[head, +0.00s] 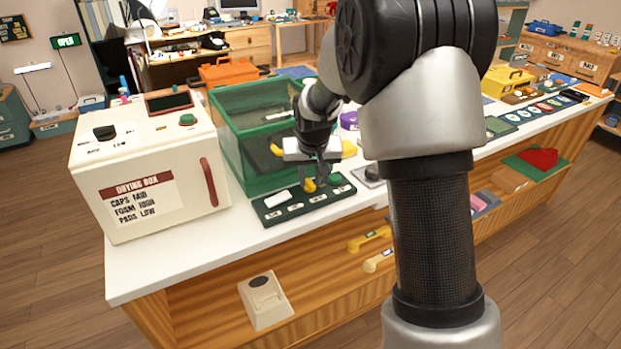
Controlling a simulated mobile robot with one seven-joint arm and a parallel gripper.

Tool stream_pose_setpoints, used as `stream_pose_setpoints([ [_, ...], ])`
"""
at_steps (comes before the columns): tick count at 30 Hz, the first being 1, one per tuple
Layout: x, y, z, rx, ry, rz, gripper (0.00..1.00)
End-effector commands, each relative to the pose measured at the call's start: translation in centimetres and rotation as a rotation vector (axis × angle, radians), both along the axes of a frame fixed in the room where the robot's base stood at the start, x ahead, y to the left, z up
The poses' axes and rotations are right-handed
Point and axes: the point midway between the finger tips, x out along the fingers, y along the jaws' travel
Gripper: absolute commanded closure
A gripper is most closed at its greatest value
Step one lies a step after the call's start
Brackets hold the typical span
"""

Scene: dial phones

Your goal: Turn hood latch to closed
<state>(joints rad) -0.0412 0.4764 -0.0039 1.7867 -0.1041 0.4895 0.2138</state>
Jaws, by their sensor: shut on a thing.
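A green-framed, clear-walled hood box (232,158) stands on the white counter, right of the drying box. A dark green strip panel (290,208) with a white block (278,199) and small labels lies along its front. My gripper (318,182) points down over this panel, at the hood's front right. Its fingers are closed at a small yellow piece (309,185), which appears to be in their grip. More yellow shows on both sides of the gripper, behind it. I cannot clearly make out the hood latch or its position; my gripper and arm cover part of the hood's front.
The white drying box (150,165) with a red handle stands at the left counter end. An orange case (228,71) is behind the hood. Yellow handsets (369,239) and a pale device (265,300) are below the counter edge. My arm hides the middle right.

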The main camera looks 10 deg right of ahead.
Motion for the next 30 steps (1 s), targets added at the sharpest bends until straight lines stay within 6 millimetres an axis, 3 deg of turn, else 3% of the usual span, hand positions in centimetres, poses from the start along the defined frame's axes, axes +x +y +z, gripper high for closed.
stream_pose_setpoints([
  [8,-0.1,0.1,-0.2,0.003,0.005,-0.004,1.00],
  [9,-0.1,0.1,-0.2,0.003,0.005,-0.004,0.71],
  [11,-0.1,0.1,-0.2,0.003,0.005,-0.003,0.61],
  [23,-0.2,0.0,0.6,0.001,0.000,-0.001,0.61],
  [30,-1.9,0.2,5.1,0.001,-0.002,0.000,0.61],
])
